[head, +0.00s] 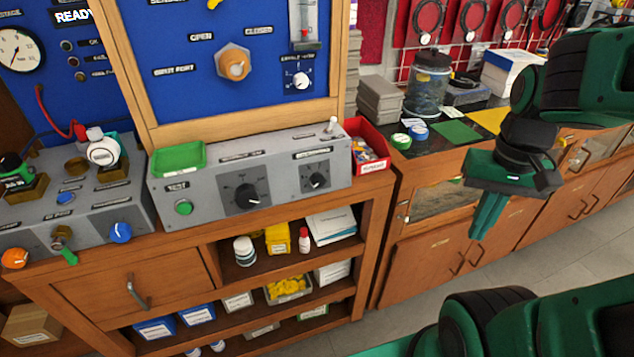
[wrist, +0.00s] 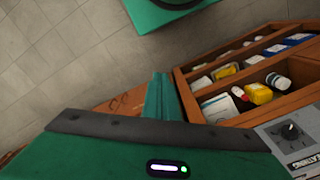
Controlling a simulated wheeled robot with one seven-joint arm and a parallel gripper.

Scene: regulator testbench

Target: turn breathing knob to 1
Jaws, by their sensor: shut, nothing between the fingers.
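The breathing knob (head: 317,180) is a small black knob on a dark dial plate. It sits at the right end of the grey sloped panel (head: 215,208). In the wrist view the knob (wrist: 291,131) shows at the lower right, with the word BREATHING on the panel beside it. Its exact setting is too small to read. My green gripper (head: 480,230) is to the right of the panel, pointing down and well apart from the knob. Its fingers (wrist: 160,82) are shut together with nothing between them.
A larger black knob (head: 246,195) and a green button (head: 183,207) are left on the same panel. A red bin (head: 373,178) stands at the panel's right end. Open floor (head: 385,318) lies below my gripper.

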